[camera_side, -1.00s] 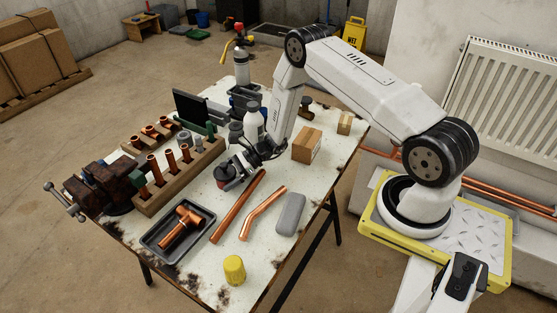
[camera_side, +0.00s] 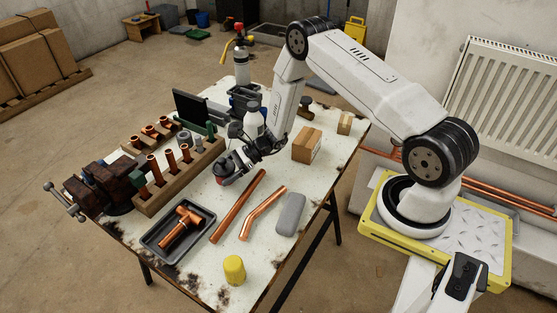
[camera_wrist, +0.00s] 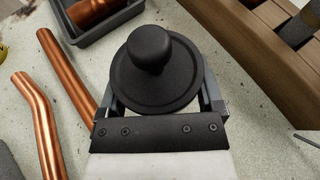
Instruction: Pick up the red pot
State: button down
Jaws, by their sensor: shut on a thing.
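The red pot (camera_side: 221,180) is near the middle of the worktable, right of the wooden pipe rack, in the side view. Its red side shows only in part behind my gripper (camera_side: 231,170). In the wrist view its round black lid with a knob (camera_wrist: 150,48) faces the camera and hides most of the pot body. My gripper (camera_wrist: 158,105) is shut on the pot, with a finger on each side of it. The pot looks upright; whether its base clears the table is hard to tell.
A copper pipe (camera_side: 238,205) and a bent copper pipe (camera_side: 262,213) lie close by. A dark tray (camera_side: 150,242) holds a copper fitting. The wooden rack (camera_side: 185,178) with upright pipes stands left. A yellow pot (camera_side: 234,268) is near the front edge.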

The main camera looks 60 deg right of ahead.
jog(key=s+r, duration=1.1)
jog(key=s, duration=0.3)
jog(key=shift+a, duration=0.2)
jog(key=shift+r, duration=0.1)
dwell(0.4)
